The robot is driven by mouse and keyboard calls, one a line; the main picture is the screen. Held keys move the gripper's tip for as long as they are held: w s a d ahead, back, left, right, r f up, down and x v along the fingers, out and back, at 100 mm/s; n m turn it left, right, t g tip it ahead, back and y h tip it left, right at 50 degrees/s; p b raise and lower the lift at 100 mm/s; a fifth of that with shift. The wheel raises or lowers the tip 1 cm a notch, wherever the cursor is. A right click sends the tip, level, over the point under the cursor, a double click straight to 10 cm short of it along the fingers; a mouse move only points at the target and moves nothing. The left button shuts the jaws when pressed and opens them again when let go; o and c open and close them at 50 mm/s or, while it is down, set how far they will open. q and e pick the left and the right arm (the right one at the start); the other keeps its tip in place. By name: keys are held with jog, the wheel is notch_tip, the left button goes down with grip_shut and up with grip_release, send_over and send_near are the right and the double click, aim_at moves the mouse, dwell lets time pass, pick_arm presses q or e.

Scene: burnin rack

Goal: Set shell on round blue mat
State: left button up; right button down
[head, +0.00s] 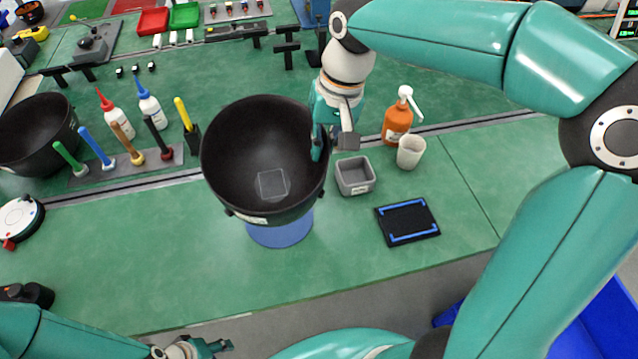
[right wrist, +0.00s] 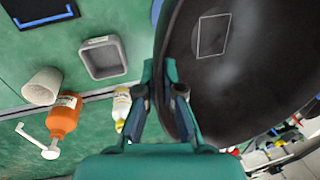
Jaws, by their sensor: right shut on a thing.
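The shell (head: 245,150) is a large black bowl with a clear square outline inside and a pale label on its front. It appears raised over the round blue mat (head: 280,236), whose front part shows below it; the rest is hidden. My right gripper (head: 323,140) is shut on the shell's right rim, one finger inside. In the right wrist view the fingers (right wrist: 160,85) pinch the rim of the shell (right wrist: 235,60). A sliver of the mat (right wrist: 156,10) shows there. My left gripper (head: 212,347) is low at the bottom edge, away from the shell; its opening is unclear.
A grey bin (head: 355,176), a black tray with blue corners (head: 408,221), a white cup (head: 411,152) and an orange pump bottle (head: 398,122) stand right of the shell. A tool rack (head: 125,163) and another black bowl (head: 38,132) are left.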

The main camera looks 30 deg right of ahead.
notch_tip(320, 180, down, 11)
jog(key=shift+r, duration=0.1)
dwell(0.3)
jog(key=shift+s+b, duration=0.1)
jog(key=shift+b, duration=0.25)
jog(key=c, duration=1.3)
grip_release()
jog(key=r, duration=0.4)
jog(key=d+r, duration=0.1)
jog(key=r, duration=0.3)
jog(key=d+r+p, duration=0.1)
jog(key=r, duration=0.2)
jog(key=shift+s+r, duration=0.4)
